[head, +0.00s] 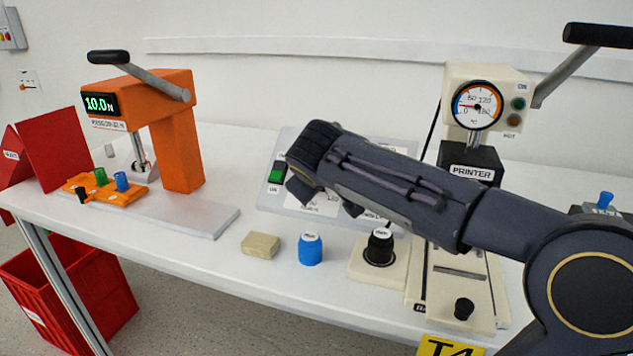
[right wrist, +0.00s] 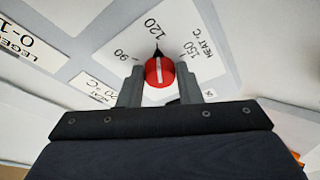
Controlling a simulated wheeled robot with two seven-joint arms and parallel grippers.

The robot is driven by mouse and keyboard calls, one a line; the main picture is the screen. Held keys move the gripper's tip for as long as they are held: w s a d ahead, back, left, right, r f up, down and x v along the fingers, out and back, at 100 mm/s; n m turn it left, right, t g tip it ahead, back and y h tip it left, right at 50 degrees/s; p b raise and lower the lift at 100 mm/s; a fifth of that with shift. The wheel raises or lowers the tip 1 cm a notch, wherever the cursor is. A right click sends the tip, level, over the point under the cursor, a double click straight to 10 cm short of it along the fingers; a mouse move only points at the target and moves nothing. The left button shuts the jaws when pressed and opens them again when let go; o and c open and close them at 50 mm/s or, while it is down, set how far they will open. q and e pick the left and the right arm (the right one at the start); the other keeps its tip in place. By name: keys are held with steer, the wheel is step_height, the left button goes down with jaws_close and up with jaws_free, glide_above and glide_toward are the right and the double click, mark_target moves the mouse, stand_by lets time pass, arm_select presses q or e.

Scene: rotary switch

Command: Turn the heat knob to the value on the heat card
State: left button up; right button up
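The red heat knob (right wrist: 159,72) with a white line on it shows in the right wrist view. Its black pointer is at or very near the 120 mark, between 90 and 150 on the white HEAT °C dial (right wrist: 190,32). My right gripper (right wrist: 160,82) has a finger on each side of the knob, seemingly touching it. A white card (right wrist: 92,88) reading HEAT °C and a partly covered number ending in 20 lies left of the gripper. In the head view my right arm hides the knob on the grey panel (head: 300,143). My left gripper is out of view.
A green switch (head: 276,175) is on the panel's left. In front are a tan block (head: 261,245), a blue cap (head: 311,250) and a black knob (head: 379,247). An orange press (head: 178,140) stands left, a cream printer press (head: 490,72) right.

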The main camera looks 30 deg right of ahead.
steer(key=o, duration=0.4)
steer(key=p+v, duration=0.2)
steer(key=v, duration=0.6)
steer(key=shift+f, duration=0.1)
